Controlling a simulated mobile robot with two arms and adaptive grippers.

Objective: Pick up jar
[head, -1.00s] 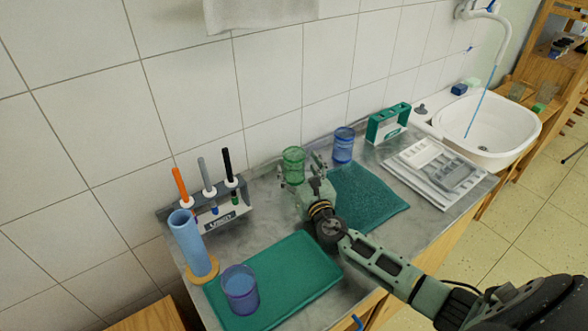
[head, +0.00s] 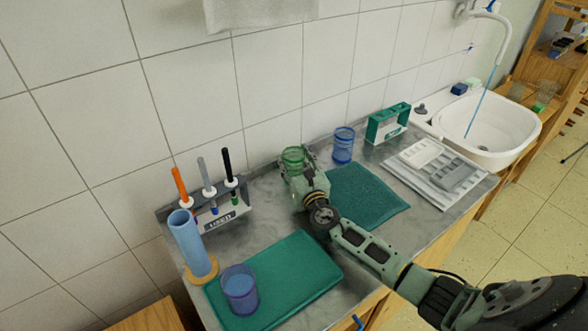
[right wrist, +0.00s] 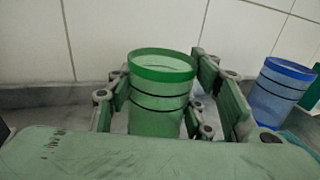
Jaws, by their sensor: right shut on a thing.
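A green translucent jar (head: 292,158) stands near the wall at the back of the counter. My right gripper (head: 296,162) is around it, with a finger on either side. In the right wrist view the green jar (right wrist: 160,95) stands upright between the two fingers of my right gripper (right wrist: 165,108), which is shut on it. The jar's lower part is hidden by the gripper body. A blue jar (head: 343,145) stands to the right, apart from the gripper; it also shows in the right wrist view (right wrist: 280,92). My left gripper is not in view.
A purple-blue cup (head: 239,290) stands on the near green mat (head: 300,262). A pen holder (head: 222,218) and a blue cylinder (head: 186,240) are at left. A second green mat (head: 372,200), a green-white rack (head: 388,123), pale trays (head: 430,168) and a sink (head: 490,130) are at right.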

